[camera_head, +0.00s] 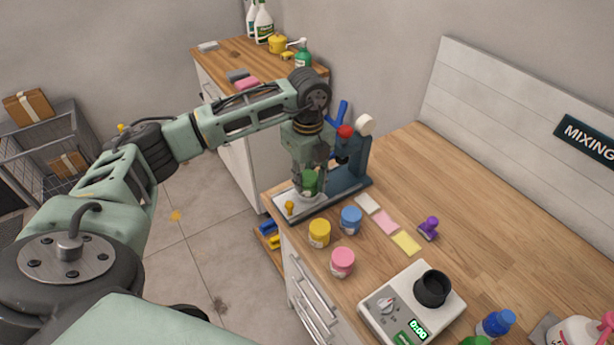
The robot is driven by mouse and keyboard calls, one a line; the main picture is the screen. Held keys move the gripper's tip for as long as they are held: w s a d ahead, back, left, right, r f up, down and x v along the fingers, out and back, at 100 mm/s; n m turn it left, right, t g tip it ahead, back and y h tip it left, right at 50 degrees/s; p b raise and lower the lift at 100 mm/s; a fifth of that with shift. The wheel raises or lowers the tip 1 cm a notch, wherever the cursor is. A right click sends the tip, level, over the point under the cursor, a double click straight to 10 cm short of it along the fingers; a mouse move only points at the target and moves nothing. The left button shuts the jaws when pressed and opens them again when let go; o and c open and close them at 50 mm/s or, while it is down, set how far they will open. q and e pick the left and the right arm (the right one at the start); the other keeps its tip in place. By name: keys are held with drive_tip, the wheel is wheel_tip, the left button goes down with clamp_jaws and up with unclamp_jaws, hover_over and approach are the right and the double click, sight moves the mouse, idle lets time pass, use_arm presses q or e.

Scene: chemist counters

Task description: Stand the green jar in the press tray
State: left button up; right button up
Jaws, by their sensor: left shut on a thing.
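The press (354,168) stands at the far left end of the wooden counter, dark blue with a blue handle, a red knob and a white round part. Its pale tray (281,207) lies at its base. My left gripper (309,178) points down over the tray and is shut on the green jar (310,184). The jar looks upright at the tray. The gripper covers its upper part, and I cannot tell whether its bottom touches the tray. My right gripper is not in view.
Yellow (319,233), blue (351,220) and pink (342,262) jars stand close by. Coloured cards (386,221), a purple stamp-like object (428,228) and a scale (391,312) lie to the right. The counter's back is clear.

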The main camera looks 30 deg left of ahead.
sight(308, 177)
use_arm(q)
drive_tip(key=shift+f, duration=0.25)
drive_tip(key=o, duration=1.2)
drive_tip(key=shift+c, duration=0.2)
drive_tip(key=shift+r, duration=0.3)
drive_tip(key=shift+w+r, duration=0.1)
drive_tip(key=shift+r, duration=0.15)
wheel_tip(308, 177, up, 12)
drive_tip(key=b, duration=0.2)
drive_tip(key=shift+f+b, duration=0.25)
drive_tip(key=shift+b, duration=0.15)
drive_tip(key=shift+d, duration=0.1)
